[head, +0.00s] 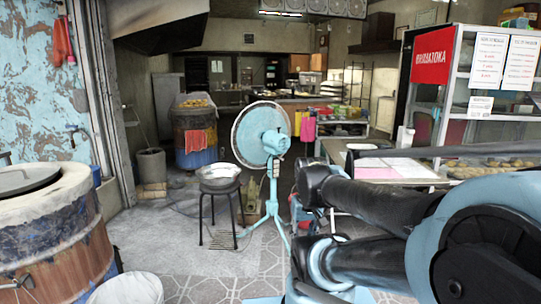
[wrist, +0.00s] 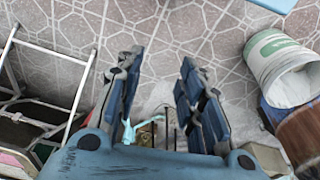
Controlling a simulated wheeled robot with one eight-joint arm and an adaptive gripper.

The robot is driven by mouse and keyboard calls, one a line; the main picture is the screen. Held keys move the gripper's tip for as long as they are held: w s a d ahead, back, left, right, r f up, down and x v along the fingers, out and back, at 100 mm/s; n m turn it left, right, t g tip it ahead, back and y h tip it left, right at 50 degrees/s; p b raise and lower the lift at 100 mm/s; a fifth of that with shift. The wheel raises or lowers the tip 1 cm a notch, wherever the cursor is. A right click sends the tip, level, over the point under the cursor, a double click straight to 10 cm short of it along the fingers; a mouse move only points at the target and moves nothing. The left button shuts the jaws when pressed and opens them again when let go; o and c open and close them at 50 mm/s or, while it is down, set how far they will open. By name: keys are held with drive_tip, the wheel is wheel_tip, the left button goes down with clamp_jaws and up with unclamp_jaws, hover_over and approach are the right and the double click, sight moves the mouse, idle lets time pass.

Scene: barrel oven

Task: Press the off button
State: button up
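A light blue standing fan (head: 262,136) stands upright on the floor in the middle of the head view. Its round head faces left, and its pole runs down to splayed legs. A small control box (head: 273,168) sits on the pole below the head; single buttons are too small to make out, so I cannot tell which is off. My gripper (wrist: 158,65) shows in the wrist view with its two dark blue fingers apart and nothing between them, above the tiled floor. In the head view my arm is at the right, and I cannot make out the fingers there.
A metal bowl (head: 219,172) sits on a black stool (head: 221,210) left of the fan. A large barrel oven (head: 55,245) and a white bucket (head: 126,289) are at front left; the bucket also shows in the wrist view (wrist: 272,52). A glass counter (head: 455,100) stands right.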

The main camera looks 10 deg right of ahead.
clamp_jaws()
idle(1.0)
